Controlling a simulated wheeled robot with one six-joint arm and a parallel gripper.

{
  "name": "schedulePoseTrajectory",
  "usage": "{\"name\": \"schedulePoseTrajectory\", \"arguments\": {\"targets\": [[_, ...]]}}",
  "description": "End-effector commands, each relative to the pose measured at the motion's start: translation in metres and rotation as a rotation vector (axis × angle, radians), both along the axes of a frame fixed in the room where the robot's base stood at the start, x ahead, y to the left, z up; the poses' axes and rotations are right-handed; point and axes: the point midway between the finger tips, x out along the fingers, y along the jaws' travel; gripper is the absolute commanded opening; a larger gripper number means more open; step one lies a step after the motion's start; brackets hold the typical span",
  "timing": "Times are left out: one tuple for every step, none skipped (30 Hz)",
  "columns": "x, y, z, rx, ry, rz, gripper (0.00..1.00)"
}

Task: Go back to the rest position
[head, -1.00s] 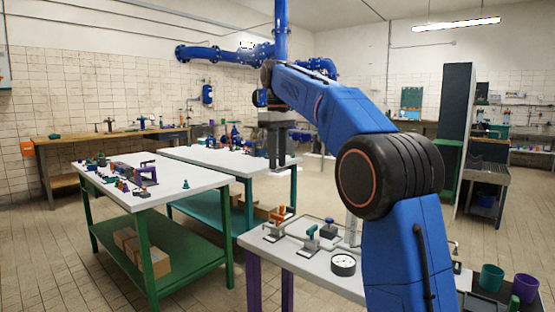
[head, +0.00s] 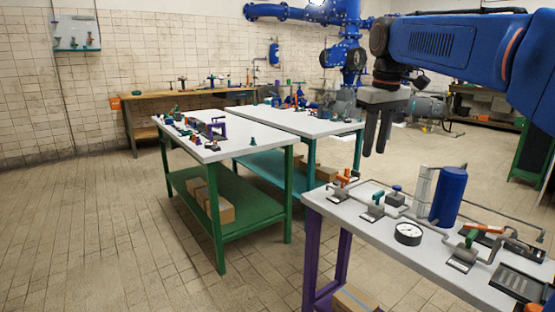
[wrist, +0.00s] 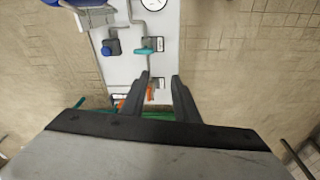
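My gripper (head: 374,151) hangs fingers-down from my blue arm at the right of the head view. Its two fingers are apart with nothing between them, and it is above and beyond the near white bench (head: 325,200). In the wrist view my gripper (wrist: 160,79) also shows open and empty, high over the end of that bench. A valve with an orange handle (wrist: 150,93) shows between the fingers, well below them. A green-handled valve (wrist: 148,49) and a blue knob (wrist: 112,48) lie further along.
The near bench carries a pressure gauge (head: 408,233), a blue cylinder (head: 449,196) and grey piping. Two white-topped tables (head: 215,152) with small parts stand at middle left. A wooden workbench (head: 150,107) is along the tiled wall. The floor at left (head: 90,220) is clear.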

Motion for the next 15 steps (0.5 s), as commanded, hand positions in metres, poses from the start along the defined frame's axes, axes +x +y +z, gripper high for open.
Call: {"name": "schedulePoseTrajectory", "arguments": {"targets": [[-0.014,-0.003,-0.005,0.002,-0.01,-0.015,0.28],[-0.021,-0.004,-0.009,0.004,-0.016,-0.025,0.28],[-0.03,-0.006,-0.014,0.007,-0.023,-0.039,0.28],[-0.037,-0.007,-0.017,0.008,-0.031,-0.048,0.28],[-0.044,-0.009,-0.022,0.01,-0.036,-0.058,0.28],[-0.053,-0.01,-0.027,0.013,-0.045,-0.072,0.28],[-0.06,-0.012,-0.032,0.014,-0.05,-0.081,0.28],[-0.067,-0.013,-0.036,0.016,-0.058,-0.091,0.28],[-0.077,-0.014,-0.043,0.019,-0.065,-0.105,0.28],[-0.084,-0.015,-0.047,0.021,-0.073,-0.115,0.28],[-0.091,-0.016,-0.052,0.024,-0.078,-0.124,0.28],[-0.1,-0.018,-0.059,0.026,-0.086,-0.138,0.28],[-0.107,-0.019,-0.065,0.028,-0.092,-0.147,0.28],[-0.114,-0.02,-0.07,0.03,-0.098,-0.156,0.28],[-0.124,-0.021,-0.078,0.034,-0.106,-0.169,0.28]]}}
